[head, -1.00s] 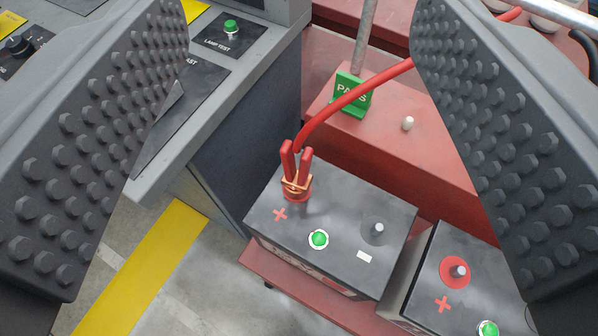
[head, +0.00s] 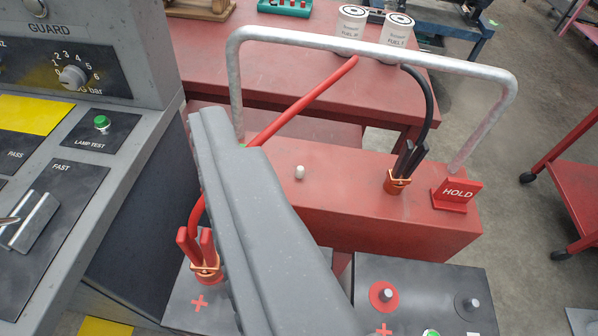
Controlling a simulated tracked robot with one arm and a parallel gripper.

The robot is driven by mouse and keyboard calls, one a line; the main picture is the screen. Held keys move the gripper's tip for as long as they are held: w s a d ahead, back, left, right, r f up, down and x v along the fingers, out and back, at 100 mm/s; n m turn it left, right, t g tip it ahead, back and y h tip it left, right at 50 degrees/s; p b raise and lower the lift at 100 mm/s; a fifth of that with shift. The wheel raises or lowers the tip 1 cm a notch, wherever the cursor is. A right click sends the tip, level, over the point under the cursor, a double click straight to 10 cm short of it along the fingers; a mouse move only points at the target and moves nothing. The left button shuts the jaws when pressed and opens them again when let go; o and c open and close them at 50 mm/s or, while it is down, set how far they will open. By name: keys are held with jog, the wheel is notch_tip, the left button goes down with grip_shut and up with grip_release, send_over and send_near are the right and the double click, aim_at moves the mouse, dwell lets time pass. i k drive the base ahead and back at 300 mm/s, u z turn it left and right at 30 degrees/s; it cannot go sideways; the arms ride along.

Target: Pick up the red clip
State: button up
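The red clip (head: 200,250) stands upright with its two handles up, at the plus-marked terminal of the left battery (head: 205,300). A copper-coloured part shows at its base, and a red cable rises behind it. My gripper (head: 215,125) shows as one long grey shape in the middle, seen from the side. No gap between fingers shows, so its opening cannot be judged. It overlaps the view just right of the clip and covers much of the left battery. The clip does not appear to be between fingers.
A black clip (head: 402,170) stands on the red box (head: 340,195) near a red HOLD tag (head: 456,194). A grey metal bar (head: 380,42) arches over the box. The control panel (head: 90,160) is at left. A second battery (head: 425,290) is at front right.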

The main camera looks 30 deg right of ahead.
aim_at(204, 260)
jog(key=z, duration=0.25)
jog(key=k, duration=1.25)
jog(key=u, duration=0.95)
jog(key=i, duration=1.05)
jog(key=z, duration=0.05)
